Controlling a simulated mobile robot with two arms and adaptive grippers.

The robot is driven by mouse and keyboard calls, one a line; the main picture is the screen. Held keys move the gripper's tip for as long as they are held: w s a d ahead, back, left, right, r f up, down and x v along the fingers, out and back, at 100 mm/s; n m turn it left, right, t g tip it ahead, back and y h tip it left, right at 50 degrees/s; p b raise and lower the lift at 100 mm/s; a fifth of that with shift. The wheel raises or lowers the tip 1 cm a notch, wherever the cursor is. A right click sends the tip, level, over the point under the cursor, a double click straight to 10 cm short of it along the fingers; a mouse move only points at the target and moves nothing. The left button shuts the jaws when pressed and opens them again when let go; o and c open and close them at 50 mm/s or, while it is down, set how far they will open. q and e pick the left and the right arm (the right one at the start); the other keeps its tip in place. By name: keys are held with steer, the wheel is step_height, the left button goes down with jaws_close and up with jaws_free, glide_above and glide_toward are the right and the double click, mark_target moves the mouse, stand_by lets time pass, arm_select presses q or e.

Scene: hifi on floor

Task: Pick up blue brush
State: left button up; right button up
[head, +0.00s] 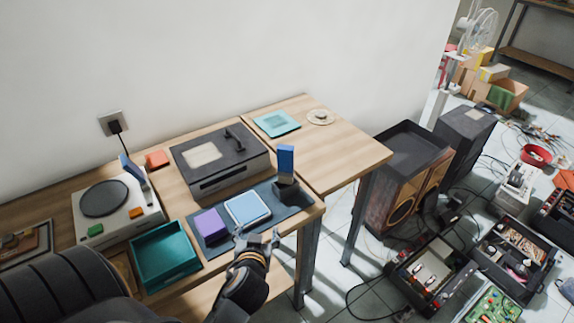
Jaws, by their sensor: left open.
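A blue upright block-shaped thing (286,159), which may be the blue brush, stands in a small dark holder (287,189) on the right part of the dark mat (297,198). A second blue piece (131,167) leans at the back of the white turntable (142,196); I cannot tell which of the two is the brush. My left gripper (257,238) is open and empty at the mat's front edge, below and left of the upright blue thing and apart from it. My right gripper is not in view.
A purple block (210,224) and a light-blue pad (247,208) lie on the mat. A teal tray (165,256) is to the left. A black hifi unit (219,160) stands behind. A second table (345,153) adjoins on the right; speakers (407,170) and toolboxes (433,272) crowd the floor.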

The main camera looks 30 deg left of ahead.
arm_select(q)
steer(key=w+r+t+y, duration=0.1)
steer(key=w+r+t, duration=0.3)
steer(key=r, duration=0.1)
steer(key=t+h+p, duration=0.1)
steer(key=t+p, duration=0.1)
steer(key=p, duration=0.1)
glide_toward(285, 164)
steer(key=shift+m, duration=0.3)
steer(key=x, duration=0.5)
steer(key=shift+w+d+r, duration=0.1)
steer(key=shift+w+d, duration=0.15)
steer(key=shift+w, duration=0.1)
steer(key=x, duration=0.2)
steer(key=p+x, duration=0.1)
steer(key=x, duration=0.2)
steer(key=shift+a, duration=0.45)
steer(key=shift+w+a+f, duration=0.15)
steer(key=shift+w+f, duration=0.15)
steer(key=shift+s, duration=0.1)
steer(key=shift+c, duration=0.2)
